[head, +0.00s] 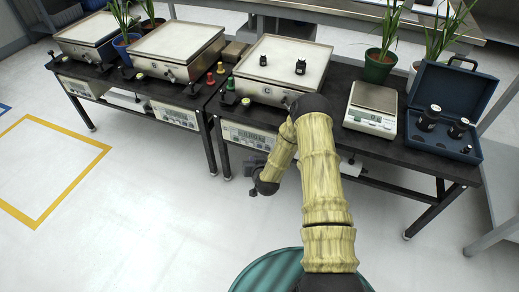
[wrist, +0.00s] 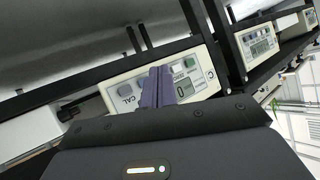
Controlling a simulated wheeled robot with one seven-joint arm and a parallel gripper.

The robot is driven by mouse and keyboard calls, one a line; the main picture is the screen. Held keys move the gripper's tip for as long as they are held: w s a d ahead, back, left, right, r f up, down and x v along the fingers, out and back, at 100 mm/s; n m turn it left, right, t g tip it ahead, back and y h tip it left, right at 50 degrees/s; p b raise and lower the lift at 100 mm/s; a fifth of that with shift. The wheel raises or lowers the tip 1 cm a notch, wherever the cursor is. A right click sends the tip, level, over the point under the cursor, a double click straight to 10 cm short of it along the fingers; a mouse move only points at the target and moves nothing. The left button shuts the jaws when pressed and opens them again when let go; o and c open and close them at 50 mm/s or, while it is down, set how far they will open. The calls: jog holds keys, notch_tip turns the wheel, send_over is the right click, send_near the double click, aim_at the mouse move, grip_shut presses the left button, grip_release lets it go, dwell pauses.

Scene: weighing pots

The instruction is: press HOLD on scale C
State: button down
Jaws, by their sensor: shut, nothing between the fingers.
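Scale C (head: 277,80) stands on the dark bench, marked with a C on its front, with two small black weights on its plate. Its display panel (head: 247,136) hangs below at the bench's front edge. I cannot make out a HOLD key or tell whether the tips touch. In the head view my gripper (head: 254,190) is partly hidden below the panel.
Two more big scales (head: 176,50) stand on benches to the left, with panels below. Right of scale C are a small balance (head: 372,106), a potted plant (head: 380,62) and an open blue case (head: 455,90) of weights. The floor in front is clear.

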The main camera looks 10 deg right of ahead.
jog(key=shift+w+d+b, duration=0.2)
jog(key=shift+w+d, duration=0.35)
jog(key=shift+w, duration=0.25)
jog(key=shift+w+d+b, duration=0.15)
jog(key=shift+w+d, duration=0.4)
jog(key=shift+w, duration=0.2)
dwell(0.9)
jog(key=shift+w+d, duration=0.25)
jog(key=shift+w, duration=0.15)
jog(key=shift+w+d, duration=0.25)
jog(key=shift+w, duration=0.1)
dwell(0.7)
dwell(0.3)
jog(key=shift+s+a, duration=0.5)
jog(key=shift+s, duration=0.2)
jog(key=shift+s+a+p, duration=0.5)
jog(key=shift+s+a, duration=0.25)
jog(key=shift+s, duration=0.3)
jog(key=shift+s+a+p, duration=0.5)
jog(key=shift+s+a, duration=0.2)
jog(key=shift+s, duration=0.3)
